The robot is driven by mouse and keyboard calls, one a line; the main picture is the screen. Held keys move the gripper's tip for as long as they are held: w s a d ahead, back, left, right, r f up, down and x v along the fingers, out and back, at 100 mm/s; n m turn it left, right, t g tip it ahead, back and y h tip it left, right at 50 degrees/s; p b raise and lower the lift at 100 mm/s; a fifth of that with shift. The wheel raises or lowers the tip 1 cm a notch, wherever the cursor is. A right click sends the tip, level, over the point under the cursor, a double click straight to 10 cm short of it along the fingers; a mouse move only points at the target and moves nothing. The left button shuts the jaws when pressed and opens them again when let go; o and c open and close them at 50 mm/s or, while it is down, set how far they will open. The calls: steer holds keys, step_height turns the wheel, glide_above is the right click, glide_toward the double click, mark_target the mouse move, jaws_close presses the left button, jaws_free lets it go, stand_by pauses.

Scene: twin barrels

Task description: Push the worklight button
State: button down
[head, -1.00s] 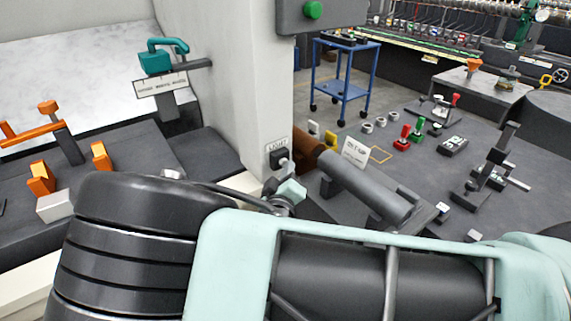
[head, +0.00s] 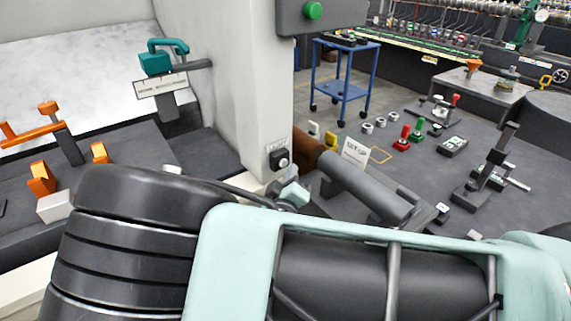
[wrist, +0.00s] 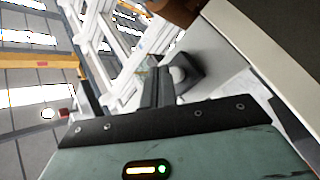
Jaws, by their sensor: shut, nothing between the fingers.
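The worklight button (head: 283,162) is a small pale round knob on a black box (head: 276,155) under a small label, low on the white pillar. My gripper (head: 293,194) shows as a mint and grey piece just below the box, partly hidden behind my arm. A gap shows between it and the button in the head view. In the wrist view my gripper's dark fingers (wrist: 158,87) are together with nothing between them. A dark block (wrist: 187,74) beside their tips looks like the button box; the button face is not clear there.
The white pillar (head: 268,95) rises behind the button. A brown and grey cylinder (head: 365,192) lies right of it, with a sign card (head: 355,151) close by. A green button (head: 313,10) is higher up. Orange fixtures (head: 41,179) stand at left.

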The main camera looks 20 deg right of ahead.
steer(key=s+d, duration=0.2)
steer(key=s, duration=0.3)
steer(key=shift+s+p, duration=0.3)
steer(key=shift+s, duration=0.05)
steer(key=shift+a, duration=0.1)
stand_by(0.5)
steer(key=s+a+f+m+g+y, duration=0.2)
steer(key=s+a+f+g+y, duration=0.2)
steer(key=a+f+g+y, duration=0.25)
steer(key=s+a+r+g+y, duration=0.4)
steer(key=s+a+g, duration=0.2)
steer(key=s+d+r+n+g, duration=0.2)
steer(key=s+d+r, duration=0.1)
steer(key=s+r, duration=0.3)
steer(key=s+d+r+n+g+h, duration=0.1)
steer(key=s+d+r+n+g, duration=0.1)
steer(key=s+r, duration=0.5)
steer(key=shift+s+d+r+n, duration=0.2)
steer(key=shift+d+r+n, duration=0.45)
steer(key=shift+d+n, duration=0.15)
